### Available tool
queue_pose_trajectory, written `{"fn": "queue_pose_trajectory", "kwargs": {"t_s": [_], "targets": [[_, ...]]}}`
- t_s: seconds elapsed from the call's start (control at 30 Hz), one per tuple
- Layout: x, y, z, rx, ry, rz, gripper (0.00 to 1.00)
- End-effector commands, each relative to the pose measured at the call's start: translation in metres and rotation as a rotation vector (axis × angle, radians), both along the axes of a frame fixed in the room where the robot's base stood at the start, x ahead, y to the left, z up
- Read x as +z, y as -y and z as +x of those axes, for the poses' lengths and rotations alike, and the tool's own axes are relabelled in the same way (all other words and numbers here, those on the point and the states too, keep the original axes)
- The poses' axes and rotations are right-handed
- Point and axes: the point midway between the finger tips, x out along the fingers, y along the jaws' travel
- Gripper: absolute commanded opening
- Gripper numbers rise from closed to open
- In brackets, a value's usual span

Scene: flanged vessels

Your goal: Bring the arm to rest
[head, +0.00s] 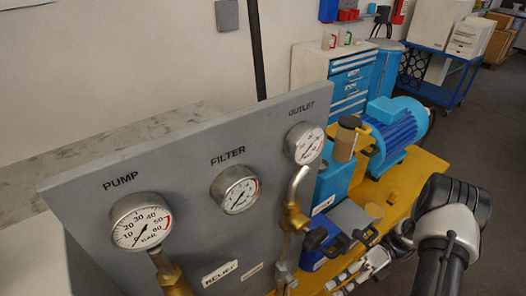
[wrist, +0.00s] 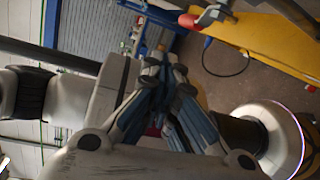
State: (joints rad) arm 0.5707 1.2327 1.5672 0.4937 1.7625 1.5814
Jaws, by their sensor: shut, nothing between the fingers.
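My gripper (wrist: 165,68) is in the middle of the wrist view. Its two fingers are together and nothing shows between them. My arm (head: 450,225) is folded at the right of the head view, in front of the yellow bench. Pale parts low beside it look like my gripper end, but they are partly cut off and hard to tell. The wrist view also shows a pale, rounded part of my own body at its right side.
A grey panel (head: 195,205) with pump (head: 140,222), filter (head: 235,190) and outlet (head: 305,143) gauges stands at left. A blue motor (head: 396,130) sits on the yellow bench (head: 428,165). Behind are a drawer cabinet (head: 350,88) and blue cart (head: 440,92). Floor at right is clear.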

Motion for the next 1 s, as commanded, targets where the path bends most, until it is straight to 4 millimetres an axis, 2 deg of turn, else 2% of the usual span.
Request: {"fn": "queue_pose_trajectory", "kwargs": {"t_s": [0.27, 0.47, 0.7, 1.0], "targets": [[0.050, -0.004, 0.009, 0.149, 0.309, -0.069, 0.00], [0.104, -0.014, 0.008, 0.371, 0.667, -0.116, 0.00], [0.163, -0.028, -0.008, 0.714, 1.103, -0.139, 0.00], [0.218, -0.042, -0.041, 1.235, 1.583, -0.122, 0.00]]}}
